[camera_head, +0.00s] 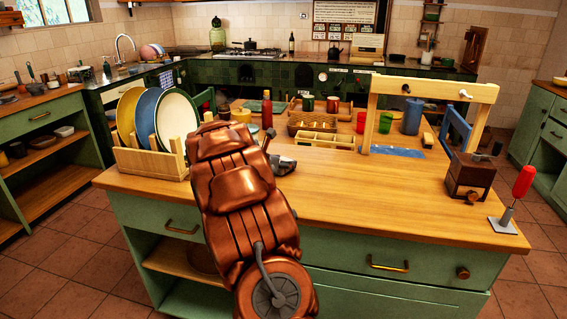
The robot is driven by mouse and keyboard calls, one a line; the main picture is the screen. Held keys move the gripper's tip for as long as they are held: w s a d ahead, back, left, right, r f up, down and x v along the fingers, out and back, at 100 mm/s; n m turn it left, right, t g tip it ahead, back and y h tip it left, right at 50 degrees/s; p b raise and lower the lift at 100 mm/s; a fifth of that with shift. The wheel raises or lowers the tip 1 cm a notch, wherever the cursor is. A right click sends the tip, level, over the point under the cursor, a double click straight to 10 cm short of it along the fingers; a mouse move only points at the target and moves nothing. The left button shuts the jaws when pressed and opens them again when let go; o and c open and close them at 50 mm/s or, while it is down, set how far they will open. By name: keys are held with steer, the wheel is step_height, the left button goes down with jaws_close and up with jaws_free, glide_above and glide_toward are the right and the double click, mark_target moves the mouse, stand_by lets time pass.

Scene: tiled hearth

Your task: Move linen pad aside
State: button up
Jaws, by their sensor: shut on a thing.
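My copper-coloured arm reaches over the near edge of the wooden worktop. My gripper (283,164), grey and small, shows just right of the arm, low over the worktop. It is mostly hidden behind the arm. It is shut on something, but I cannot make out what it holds. A flat blue piece (396,153) lies on the worktop by the pale wooden frame, well to the right of my gripper. I cannot tell whether it is the linen pad. No other clear pad shows.
A wooden rack (150,163) with plates stands left of my arm. A sectioned wooden tray (321,141) and a red bottle (267,110) stand behind my gripper. A pale wooden frame (430,88) and a grinder (470,177) are at right.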

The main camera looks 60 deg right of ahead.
steer(key=shift+f, duration=0.2)
steer(key=o, duration=1.2)
steer(key=shift+c, duration=0.2)
steer(key=shift+r, duration=0.25)
steer(key=v, duration=1.2)
steer(key=shift+a+f, duration=0.1)
